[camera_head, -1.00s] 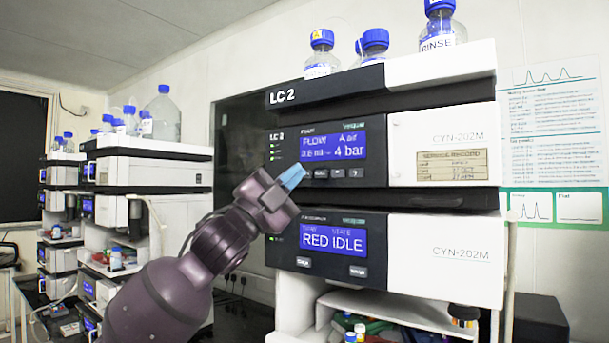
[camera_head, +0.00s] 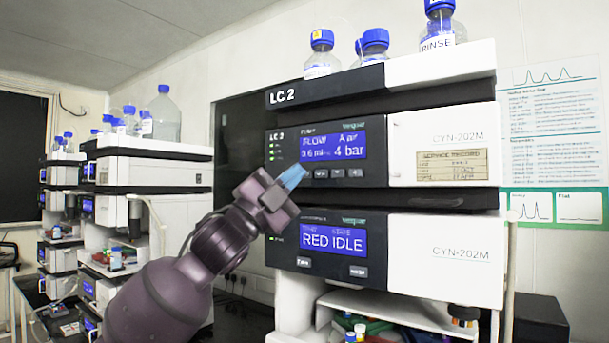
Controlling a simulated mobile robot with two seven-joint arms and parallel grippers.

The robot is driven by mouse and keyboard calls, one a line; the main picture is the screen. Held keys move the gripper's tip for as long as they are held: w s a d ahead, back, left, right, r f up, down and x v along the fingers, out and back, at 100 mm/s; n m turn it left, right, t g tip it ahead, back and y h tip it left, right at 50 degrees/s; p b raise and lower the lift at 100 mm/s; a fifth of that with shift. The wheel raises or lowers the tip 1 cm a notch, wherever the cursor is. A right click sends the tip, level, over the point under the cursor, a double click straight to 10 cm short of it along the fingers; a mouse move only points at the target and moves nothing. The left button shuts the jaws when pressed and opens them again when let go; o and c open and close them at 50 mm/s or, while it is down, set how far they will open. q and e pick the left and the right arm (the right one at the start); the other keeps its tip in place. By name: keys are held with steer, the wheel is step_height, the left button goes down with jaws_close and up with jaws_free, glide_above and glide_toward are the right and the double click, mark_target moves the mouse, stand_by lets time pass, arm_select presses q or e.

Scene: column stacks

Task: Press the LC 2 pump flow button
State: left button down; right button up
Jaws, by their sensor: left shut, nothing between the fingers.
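The LC 2 stack stands at centre right, with its dark top tray labelled LC 2 (camera_head: 283,97). Its pump module (camera_head: 440,145) has a blue screen (camera_head: 345,146) reading FLOW, 0.6 ml and 4 bar. A row of small buttons (camera_head: 338,173) sits under that screen; the leftmost part of the row is hidden behind my fingertips. My left gripper (camera_head: 293,177) is shut and empty, its blue fingertips at the lower left of the pump screen. I cannot tell whether they touch the panel. My right gripper is not in view.
Below the pump is a module (camera_head: 445,250) with a screen reading RED IDLE (camera_head: 333,239). Blue-capped bottles (camera_head: 321,55) stand on top of the stack. Another instrument stack (camera_head: 150,178) is at the left. A poster (camera_head: 553,130) hangs on the wall at the right.

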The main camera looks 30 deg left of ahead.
arm_select(q)
steer(key=shift+w, duration=0.2)
steer(key=shift+w+h, duration=0.25)
steer(key=shift+h, duration=0.05)
steer(key=shift+w+p, duration=0.35)
steer(key=shift+w, duration=0.05)
stand_by(0.8)
steer(key=shift+s, duration=0.15)
stand_by(0.3)
steer(key=shift+s, duration=0.7)
steer(key=s, duration=0.5)
steer(key=shift+a, duration=0.2)
stand_by(0.8)
